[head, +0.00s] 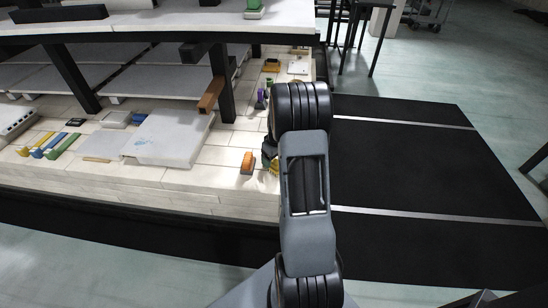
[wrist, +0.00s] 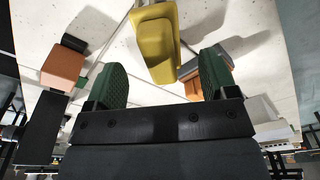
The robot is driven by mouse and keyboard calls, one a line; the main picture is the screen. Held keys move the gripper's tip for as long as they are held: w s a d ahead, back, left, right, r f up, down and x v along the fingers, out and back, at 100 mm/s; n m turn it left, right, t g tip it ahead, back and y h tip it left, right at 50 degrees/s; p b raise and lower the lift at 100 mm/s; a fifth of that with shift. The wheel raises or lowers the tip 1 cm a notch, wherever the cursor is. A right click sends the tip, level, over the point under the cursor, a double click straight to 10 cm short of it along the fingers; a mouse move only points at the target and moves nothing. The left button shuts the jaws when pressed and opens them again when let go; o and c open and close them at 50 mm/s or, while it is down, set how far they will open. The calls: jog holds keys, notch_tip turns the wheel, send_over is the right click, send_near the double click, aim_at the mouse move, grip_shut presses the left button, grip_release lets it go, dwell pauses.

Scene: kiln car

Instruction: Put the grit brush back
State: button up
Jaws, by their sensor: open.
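My gripper (wrist: 160,72) is open, with its two green ribbed fingers apart and nothing held between them. A yellow piece with a hollowed, scoop-like shape (wrist: 158,42) lies on the pale deck just beyond the fingertips, between their lines. In the head view my gripper (head: 268,152) is low over the deck's right front part, mostly hidden behind my arm, and a bit of the yellow piece (head: 274,168) shows beside it. An orange block with a dark end (wrist: 63,66) lies left of the fingers; it also shows in the head view (head: 247,162). I cannot tell which is the grit brush.
Yellow, blue and green handled tools (head: 45,146) lie at the deck's left. A pale slab (head: 170,138) lies mid-deck. Dark posts (head: 222,85) hold a white upper shelf (head: 170,22) above. A purple item (head: 261,99) stands behind my gripper. Dark mat (head: 430,165) lies right.

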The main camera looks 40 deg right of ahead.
jog(key=shift+s+r+p, duration=0.15)
jog(key=shift+r+p, duration=0.6)
jog(key=shift+r, duration=0.5)
jog(key=shift+r, duration=0.35)
notch_tip(320, 180, up, 13)
jog(key=s+p, duration=0.1)
jog(key=p, duration=0.1)
jog(key=shift+s+d, duration=0.15)
jog(key=shift+s, duration=0.2)
